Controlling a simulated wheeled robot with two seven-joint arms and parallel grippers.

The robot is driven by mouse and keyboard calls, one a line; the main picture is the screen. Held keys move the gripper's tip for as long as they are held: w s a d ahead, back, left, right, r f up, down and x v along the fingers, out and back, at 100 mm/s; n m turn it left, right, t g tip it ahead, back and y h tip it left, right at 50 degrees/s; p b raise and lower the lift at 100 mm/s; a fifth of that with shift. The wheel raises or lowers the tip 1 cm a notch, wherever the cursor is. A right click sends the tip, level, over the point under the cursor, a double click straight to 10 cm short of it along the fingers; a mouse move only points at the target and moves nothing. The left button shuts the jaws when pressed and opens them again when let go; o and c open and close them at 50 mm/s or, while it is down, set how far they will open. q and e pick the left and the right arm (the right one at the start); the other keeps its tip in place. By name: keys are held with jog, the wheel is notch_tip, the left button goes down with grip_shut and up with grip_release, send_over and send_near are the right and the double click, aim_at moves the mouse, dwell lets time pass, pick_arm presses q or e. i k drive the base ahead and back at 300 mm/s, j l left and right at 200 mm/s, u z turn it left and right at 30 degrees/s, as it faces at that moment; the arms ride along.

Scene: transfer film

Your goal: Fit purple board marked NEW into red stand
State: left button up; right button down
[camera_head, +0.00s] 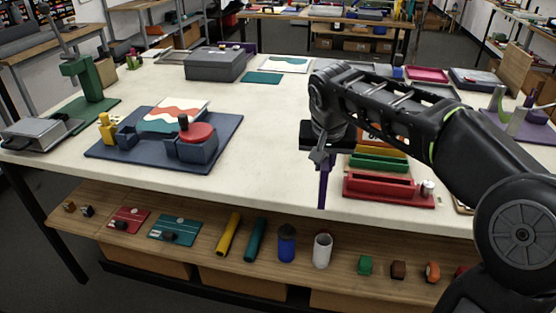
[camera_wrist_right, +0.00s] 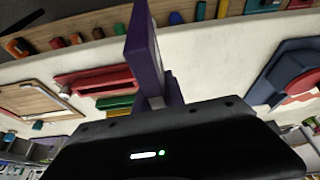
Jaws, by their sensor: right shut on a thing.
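My right gripper (camera_head: 320,160) is shut on the purple board (camera_head: 323,187) and holds it upright near the table's front edge. In the head view the board shows as a narrow edge; its marking cannot be seen. The board also shows in the right wrist view (camera_wrist_right: 142,48), rising from the jaws. The red stand (camera_head: 388,192) is on the table to the right of the board, apart from it. It is long with a slot, and has a pale knob at its right end. It shows in the right wrist view too (camera_wrist_right: 95,83). My left gripper is not in view.
A green stand (camera_head: 378,163) is just behind the red stand, with a yellow one behind it, partly hidden by my right arm. A blue tray (camera_head: 225,130) with a red round part is at left. The table middle is clear. Small items fill the lower shelf (camera_head: 190,248).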

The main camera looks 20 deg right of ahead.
aim_at(381, 188)
jog(key=i, duration=0.9)
